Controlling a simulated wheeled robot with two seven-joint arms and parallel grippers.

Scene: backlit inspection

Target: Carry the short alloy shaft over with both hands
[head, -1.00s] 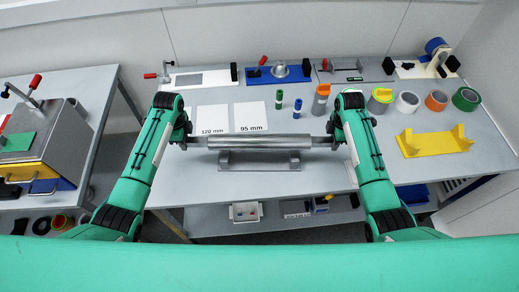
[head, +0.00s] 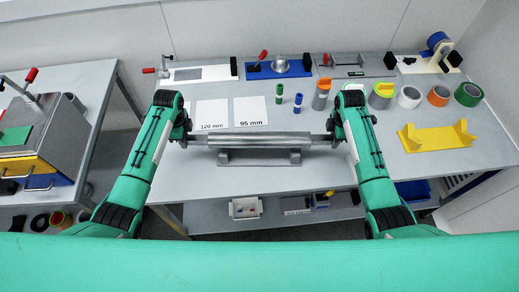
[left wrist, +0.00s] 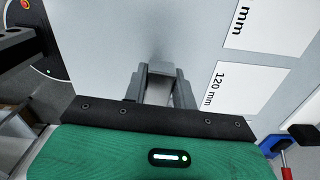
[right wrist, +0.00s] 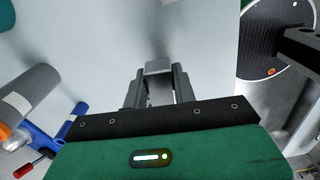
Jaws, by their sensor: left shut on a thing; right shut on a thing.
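The short alloy shaft (head: 260,139), a grey metal cylinder with thinner ends, is held level between my two grippers in the head view. My left gripper (head: 187,140) is shut on its left end, and my right gripper (head: 332,139) is shut on its right end. In the left wrist view the fingers (left wrist: 160,85) close on the shaft end; the right wrist view shows the same at the fingers (right wrist: 158,85). A grey cradle (head: 258,159) stands just below and in front of the shaft in the picture; I cannot tell the gap between them.
A yellow cradle (head: 437,137) stands on the right of the table. White sheets marked 120 mm (head: 212,113) and 95 mm (head: 251,111) lie behind the shaft. A machine (head: 35,135) is on the left table.

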